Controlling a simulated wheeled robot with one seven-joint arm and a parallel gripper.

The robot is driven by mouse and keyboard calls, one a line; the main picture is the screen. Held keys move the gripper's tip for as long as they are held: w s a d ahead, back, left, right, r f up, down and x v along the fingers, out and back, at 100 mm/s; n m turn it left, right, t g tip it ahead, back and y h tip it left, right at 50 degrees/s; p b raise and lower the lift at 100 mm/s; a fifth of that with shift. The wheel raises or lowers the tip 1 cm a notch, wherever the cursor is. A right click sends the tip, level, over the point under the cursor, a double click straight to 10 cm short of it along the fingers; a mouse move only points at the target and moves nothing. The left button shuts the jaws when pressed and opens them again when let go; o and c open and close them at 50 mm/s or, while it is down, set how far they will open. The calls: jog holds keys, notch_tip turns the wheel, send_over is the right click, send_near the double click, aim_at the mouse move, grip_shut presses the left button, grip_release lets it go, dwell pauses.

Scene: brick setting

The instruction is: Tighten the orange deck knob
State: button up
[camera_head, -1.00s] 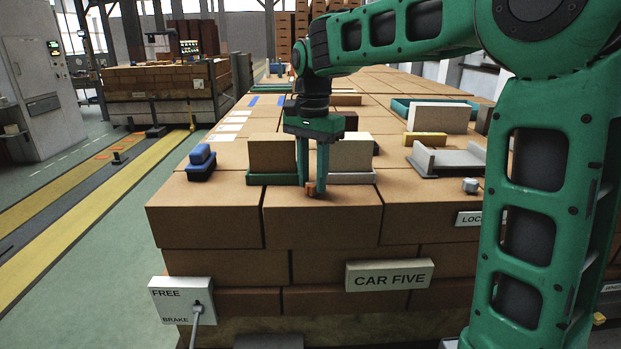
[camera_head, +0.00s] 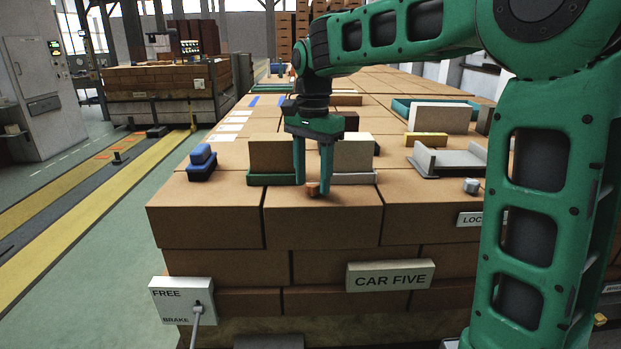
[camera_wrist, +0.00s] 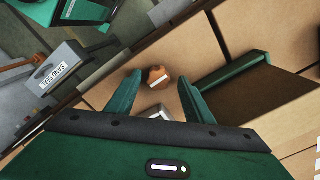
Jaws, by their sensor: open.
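The small orange deck knob (camera_head: 313,189) stands near the front edge of the brick-coloured deck. It also shows in the wrist view (camera_wrist: 157,77), just beyond and between my fingertips. My gripper (camera_head: 312,181) points down with its two green fingers apart, one on each side of the knob. In the wrist view my gripper (camera_wrist: 159,84) is open, with a gap visible around the knob. Whether a finger touches it I cannot tell.
A green-based block holder (camera_head: 272,178) stands close left of my fingers, and a grey-based one (camera_head: 353,178) close right. A blue block piece (camera_head: 201,172) is at the left. A grey tray (camera_head: 448,170) and small silver knob (camera_head: 471,186) are at the right.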

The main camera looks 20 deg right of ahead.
aim_at(313, 183)
notch_tip(313, 183, up, 11)
jog(key=shift+f, duration=0.15)
dwell(0.4)
dwell(0.5)
jog(key=s+d+f+n, duration=0.3)
jog(key=s+d+f, duration=0.8)
jog(key=s+d, duration=0.45)
jog(key=s+d+f+n, duration=0.1)
jog(key=s+f, duration=0.5)
jog(key=s, duration=0.2)
jog(key=s+f+n, duration=0.1)
jog(key=s+f, duration=0.5)
jog(key=s, duration=0.2)
jog(key=shift+s+d+n, duration=0.25)
jog(key=shift+d+n, duration=0.05)
jog(key=shift+d, duration=0.05)
jog(key=shift+f, duration=0.1)
